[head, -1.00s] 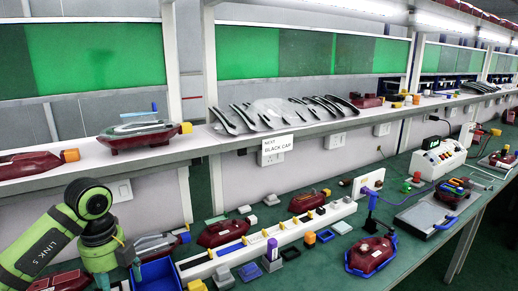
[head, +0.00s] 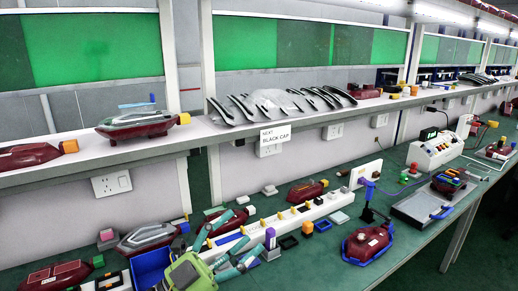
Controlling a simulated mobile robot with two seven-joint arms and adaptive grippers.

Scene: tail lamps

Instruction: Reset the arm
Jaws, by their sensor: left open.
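My left gripper (head: 243,236) is in the lower middle of the head view, above the front of the green bench. Its green body is at the bottom edge and its teal fingers are spread apart, pointing up and to the right. Nothing shows between the fingers. They overlap the near part of a long white rack (head: 318,212) in the picture; I cannot tell whether they touch it. My right gripper is not in view.
A blue bin (head: 150,266) and a grey-topped red lamp (head: 147,237) are left of the gripper. A red lamp in a blue holder (head: 367,243) is to the right. A shelf (head: 84,157) with lamps and black strips runs behind. Bare bench lies at the front right.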

